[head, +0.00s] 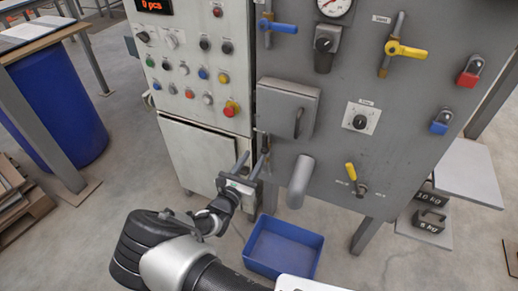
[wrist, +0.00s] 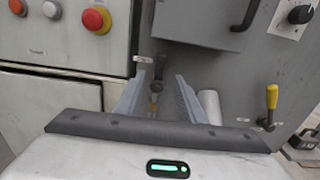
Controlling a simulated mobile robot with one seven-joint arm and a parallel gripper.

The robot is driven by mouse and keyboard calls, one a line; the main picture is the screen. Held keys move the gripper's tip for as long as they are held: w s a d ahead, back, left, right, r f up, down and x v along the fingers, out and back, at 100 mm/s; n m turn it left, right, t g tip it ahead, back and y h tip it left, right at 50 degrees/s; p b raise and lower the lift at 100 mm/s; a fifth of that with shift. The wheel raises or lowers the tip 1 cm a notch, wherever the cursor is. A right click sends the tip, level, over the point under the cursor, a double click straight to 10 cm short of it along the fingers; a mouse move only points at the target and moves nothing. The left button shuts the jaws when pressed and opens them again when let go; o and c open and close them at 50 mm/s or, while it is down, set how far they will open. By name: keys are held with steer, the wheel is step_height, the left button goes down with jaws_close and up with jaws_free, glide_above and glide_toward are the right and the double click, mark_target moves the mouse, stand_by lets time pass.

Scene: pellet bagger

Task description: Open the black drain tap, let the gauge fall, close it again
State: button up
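The black drain tap (wrist: 160,66) shows in the wrist view as a small upright black handle above a brass-coloured body, low on the grey panel. My gripper (wrist: 158,88) is open, with one finger on each side of the tap. I see no clear contact between the fingers and the handle. In the head view my gripper (head: 253,160) is in front of the panel's lower left edge and mostly hides the tap. The round white gauge (head: 335,6) is at the top of the head view, partly cut off; its reading is too small to tell.
A yellow-handled tap (head: 352,171) is on the panel to the right, past a grey spout (head: 300,182). A blue tray (head: 285,247) is on the floor below. A grey hatch box (head: 288,108) juts out above my gripper. A button cabinet (head: 203,85) stands left.

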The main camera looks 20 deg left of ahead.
steer(key=s+a, duration=0.1)
steer(key=s, duration=0.8)
steer(key=shift+s+a, duration=0.15)
steer(key=s+d+r+m+g+h, duration=0.1)
steer(key=d+r+m+g+h, duration=0.2)
steer(key=d+r+m+g, duration=0.7)
steer(key=d+r+m+g+h, duration=0.35)
steer(key=d+r+m, duration=0.65)
steer(key=d, duration=0.7)
steer(key=s+d+r+m+t+y, duration=0.1)
steer(key=s+d+r+m+y, duration=0.35)
steer(key=s+r+m, duration=0.3)
steer(key=s+d+r+m+y, duration=0.4)
steer(key=s+r+m+y, duration=0.1)
steer(key=s+r+m, duration=0.3)
step_height(320, 180, up, 12)
steer(key=p, duration=1.3)
steer(key=shift+s+r+n, duration=0.2)
steer(key=shift+s+n, duration=0.25)
